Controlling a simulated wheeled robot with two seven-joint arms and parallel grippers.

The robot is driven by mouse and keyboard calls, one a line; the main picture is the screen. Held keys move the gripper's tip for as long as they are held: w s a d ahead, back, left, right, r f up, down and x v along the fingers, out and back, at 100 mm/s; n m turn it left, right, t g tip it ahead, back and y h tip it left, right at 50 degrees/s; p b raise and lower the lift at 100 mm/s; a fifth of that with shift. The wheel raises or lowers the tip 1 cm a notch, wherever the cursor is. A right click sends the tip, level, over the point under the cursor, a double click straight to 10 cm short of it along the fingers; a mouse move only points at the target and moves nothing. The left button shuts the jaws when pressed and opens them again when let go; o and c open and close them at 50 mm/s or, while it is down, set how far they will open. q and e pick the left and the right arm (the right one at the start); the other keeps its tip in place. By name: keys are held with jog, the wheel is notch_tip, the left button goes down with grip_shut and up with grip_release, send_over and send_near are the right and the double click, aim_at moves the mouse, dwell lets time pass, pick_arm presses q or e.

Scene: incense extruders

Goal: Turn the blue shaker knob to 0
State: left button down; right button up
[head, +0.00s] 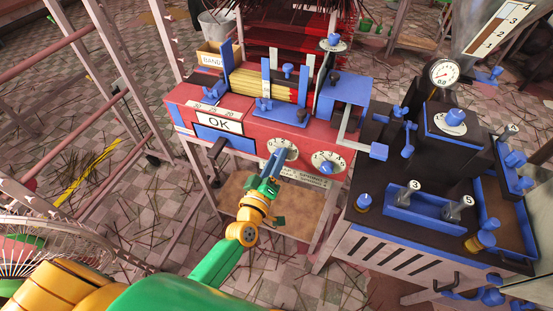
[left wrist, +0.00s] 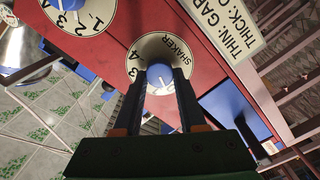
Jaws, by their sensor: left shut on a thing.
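The shaker dial (head: 284,150) is a white round plate on the front of the red machine (head: 190,100). In the left wrist view the dial (left wrist: 148,52) bears the word SHAKER and printed digits, with 3 and 4 readable. The blue shaker knob (left wrist: 160,80) sits at its middle, between the two dark fingers of my left gripper (left wrist: 163,85). My left gripper (head: 273,165) is shut on the knob in the head view and hides most of it. The knob's exact setting cannot be read. My right gripper is not in view.
A second white dial (head: 328,162) with a blue knob is just right of the shaker dial. A dark bench (head: 380,190) with blue levers and a gauge (head: 444,72) stands at the right. An OK panel (head: 219,122) is at the left of the machine. Sticks litter the floor.

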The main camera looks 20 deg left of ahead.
pick_arm(q)
jog(key=shift+n, duration=0.5)
jog(key=shift+c, duration=2.4)
grip_release()
jog(key=s, duration=0.7)
jog(key=shift+a, duration=0.1)
